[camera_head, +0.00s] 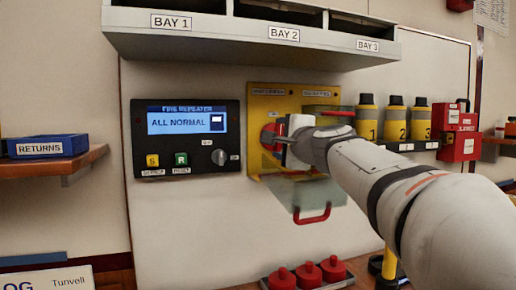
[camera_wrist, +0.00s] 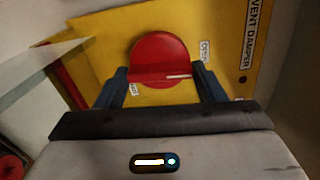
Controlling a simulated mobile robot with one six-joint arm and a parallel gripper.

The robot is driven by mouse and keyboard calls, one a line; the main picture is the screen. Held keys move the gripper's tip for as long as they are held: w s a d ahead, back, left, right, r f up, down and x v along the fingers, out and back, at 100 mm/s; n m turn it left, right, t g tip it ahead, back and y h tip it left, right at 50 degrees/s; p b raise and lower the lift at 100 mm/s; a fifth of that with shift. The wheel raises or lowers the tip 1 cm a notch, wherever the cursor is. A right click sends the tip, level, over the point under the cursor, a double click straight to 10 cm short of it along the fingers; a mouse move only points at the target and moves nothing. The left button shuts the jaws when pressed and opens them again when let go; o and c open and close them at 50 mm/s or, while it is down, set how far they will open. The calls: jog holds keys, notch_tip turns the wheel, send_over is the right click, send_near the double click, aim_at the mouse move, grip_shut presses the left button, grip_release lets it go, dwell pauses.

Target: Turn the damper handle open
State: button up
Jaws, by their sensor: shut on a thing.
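The damper handle (camera_wrist: 160,52) is a red round knob with a raised bar and a white line on the bar. It is on a yellow panel (camera_wrist: 105,32) marked VENT DAMPER. The line points right in the wrist view, between two small white labels too blurred to read surely. My gripper (camera_wrist: 162,76) is shut on the handle's bar, one dark finger at each end. In the head view, my gripper (camera_head: 285,140) covers most of the handle (camera_head: 267,138) and part of the yellow panel (camera_head: 262,98).
A clear flap with a red pull (camera_head: 314,215) hangs below the panel. A red lever (camera_head: 335,113) and yellow bottles (camera_head: 367,117) are close on the right. A repeater box (camera_head: 187,138) is left. A shelf (camera_head: 250,44) overhangs above. Red knobbed items (camera_head: 308,272) stand below.

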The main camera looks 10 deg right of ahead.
jog(key=shift+n+b, duration=0.3)
jog(key=shift+n, duration=0.3)
jog(key=o, duration=1)
